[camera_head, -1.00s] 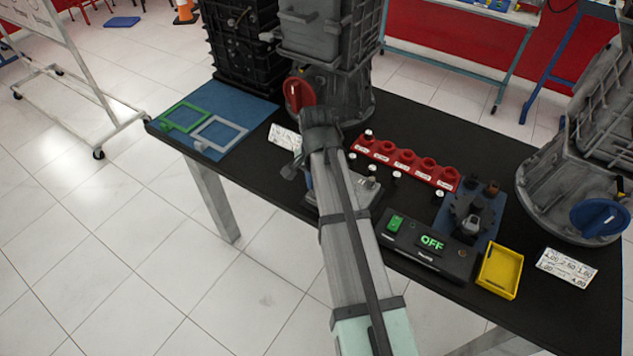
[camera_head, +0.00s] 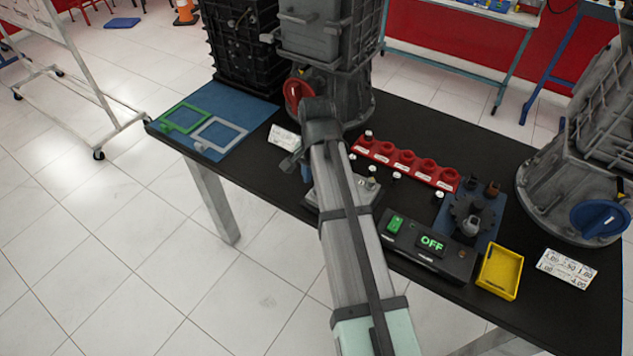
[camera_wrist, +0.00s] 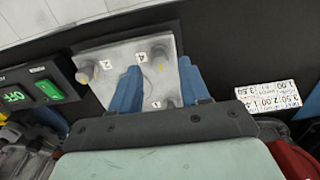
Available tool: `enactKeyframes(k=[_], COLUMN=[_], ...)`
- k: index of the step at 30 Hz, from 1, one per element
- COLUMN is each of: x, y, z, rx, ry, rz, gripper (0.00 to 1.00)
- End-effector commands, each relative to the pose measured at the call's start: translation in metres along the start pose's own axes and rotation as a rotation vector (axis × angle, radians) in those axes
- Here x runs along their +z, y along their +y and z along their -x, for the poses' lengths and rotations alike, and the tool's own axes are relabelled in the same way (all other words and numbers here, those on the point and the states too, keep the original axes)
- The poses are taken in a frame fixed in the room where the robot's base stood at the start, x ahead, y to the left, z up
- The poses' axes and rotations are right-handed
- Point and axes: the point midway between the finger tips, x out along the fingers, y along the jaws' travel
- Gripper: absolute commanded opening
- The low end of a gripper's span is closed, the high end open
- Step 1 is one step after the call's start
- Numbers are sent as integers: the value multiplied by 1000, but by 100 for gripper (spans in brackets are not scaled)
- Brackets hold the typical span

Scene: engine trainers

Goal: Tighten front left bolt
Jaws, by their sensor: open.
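A grey metal plate (camera_wrist: 120,62) with bolts and small number labels lies on the black table. In the wrist view, one bolt (camera_wrist: 82,77) stands by label 2 and another bolt (camera_wrist: 160,55) by label 4. Label 1 lies between the fingers, and my gripper hides part of the plate there. My gripper (camera_wrist: 159,66) is open, its two blue fingers reaching over the plate with nothing clearly held between them. In the head view the plate (camera_head: 350,192) is partly hidden by my arm. Which bolt is front left is not clear.
A control box (camera_head: 428,245) reading OFF, a yellow tray (camera_head: 499,272) and a red socket rack (camera_head: 405,160) stand to the right. A grey engine housing with a red knob (camera_head: 298,92) rises behind my gripper. A blue mat (camera_head: 235,97) with two frames lies left.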

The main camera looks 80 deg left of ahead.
Motion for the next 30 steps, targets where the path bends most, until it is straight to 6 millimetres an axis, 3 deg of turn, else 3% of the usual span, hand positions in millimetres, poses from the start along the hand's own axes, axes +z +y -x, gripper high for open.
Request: enactKeyframes(k=[15, 22, 30], x=[-1, 0, 0], y=[-1, 0, 0], z=[89, 109, 114], rx=[-1, -1, 0], ry=[1, 0, 0], rz=[0, 0, 0], gripper=[46, 46, 46])
